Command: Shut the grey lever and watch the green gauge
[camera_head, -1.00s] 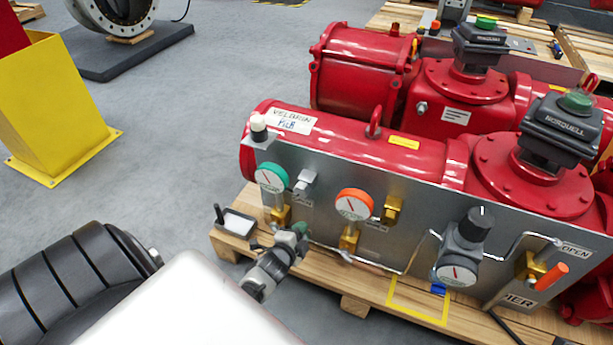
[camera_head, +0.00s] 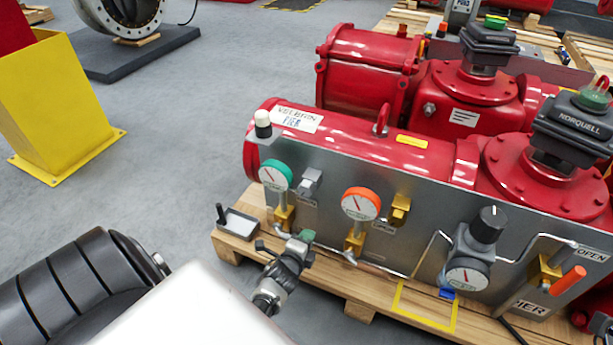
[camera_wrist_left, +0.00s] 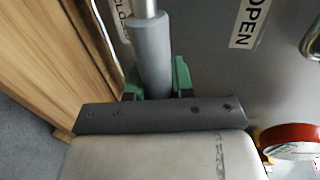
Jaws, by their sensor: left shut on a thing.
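The green gauge (camera_head: 275,175) is at the left end of the grey panel, with a white face; its needle is thin and its reading is too small to tell. A brass valve (camera_head: 284,215) sits below it. My left gripper (camera_head: 302,242) is low in front of the panel, just right of that valve. In the left wrist view the grey lever (camera_wrist_left: 150,45) is a round sleeve on a metal rod, between the green fingertips of my left gripper (camera_wrist_left: 157,82), which is shut on it. In the head view the gripper mostly hides the lever. My right gripper is not in view.
An orange gauge (camera_head: 361,204) and a grey regulator (camera_head: 478,240) are further right on the panel. An orange-handled valve (camera_head: 567,280) is at the right end. An OPEN label (camera_wrist_left: 249,24) shows beside the lever.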

